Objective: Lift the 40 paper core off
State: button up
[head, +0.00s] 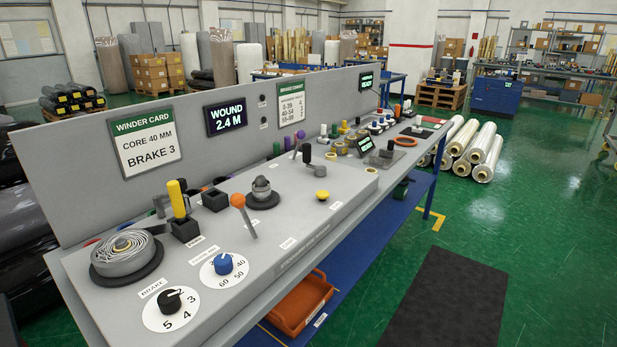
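No piece on the bench is marked clearly enough for me to tell which is the 40 paper core. A winder card (147,142) on the panel reads core 40 mm, brake 3. A grey rounded piece (262,186) stands on a second dark disc further back. Small rings and cylinders (376,128) crowd the far part of the bench, too small to tell apart. My gripper is not in the head view.
A yellow-handled lever (178,200) and an orange-topped lever (240,205) stand up between the roll and the grey piece. A blue dial (223,264) and a black brake dial (169,301) are at the front. An orange bin (300,303) sits below. The green floor at right is mostly open.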

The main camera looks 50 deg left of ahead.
aim_at(260, 194)
jog(key=u, duration=0.2)
jog(key=i, duration=1.4)
jog(key=u, duration=1.35)
jog(key=i, duration=0.8)
jog(key=u, duration=1.3)
jog(key=i, duration=0.3)
jog(key=u, duration=0.1)
